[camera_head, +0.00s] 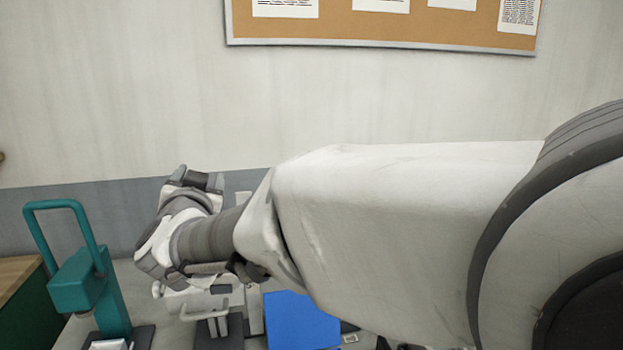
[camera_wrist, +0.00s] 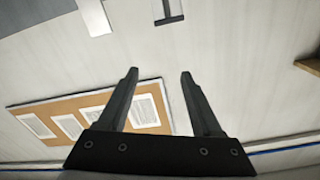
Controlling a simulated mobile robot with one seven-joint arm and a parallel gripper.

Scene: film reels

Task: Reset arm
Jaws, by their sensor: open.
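My gripper (camera_wrist: 160,78) is open in the wrist view, with its two dark fingers apart and nothing between them. Behind the fingers, the wrist view shows the pale wall and a tilted cork board. In the head view my arm reaches from the right edge towards the left, and my gripper (camera_head: 197,178) is at its far end, in front of the wall. The fingers are small and partly hidden by the wrist in that view. No film reel can be made out.
A teal device with a loop handle (camera_head: 85,285) stands at the lower left beside a green, wood-topped cabinet (camera_head: 30,310). A blue panel (camera_head: 300,320) and grey equipment (camera_head: 215,310) lie below my arm. The cork board (camera_head: 380,28) hangs on the wall.

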